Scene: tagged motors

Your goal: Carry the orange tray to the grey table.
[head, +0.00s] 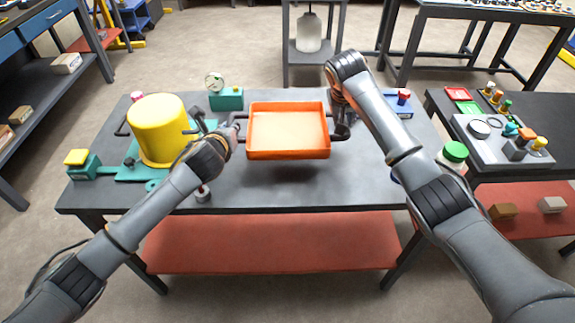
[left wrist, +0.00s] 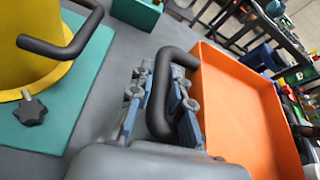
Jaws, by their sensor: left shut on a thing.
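The orange tray (head: 288,153) is empty, with a dark bar handle on each side. It appears to hang level just above the grey-topped table (head: 300,195), with a shadow under it. My left gripper (head: 234,132) is shut on the tray's left handle. In the left wrist view its fingers (left wrist: 160,105) close around the dark handle, beside the orange tray wall (left wrist: 235,110). My right gripper (head: 341,112) is at the tray's right handle. Its fingers are largely hidden by its own wrist, so its grip is unclear.
A yellow pot (head: 158,135) stands on a teal base at the table's left. A teal block with a gauge (head: 226,98) and a blue item (head: 399,104) are at the back. A green-capped bottle (head: 454,153) is at the right. A dark table (head: 470,105) with parts stands farther right.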

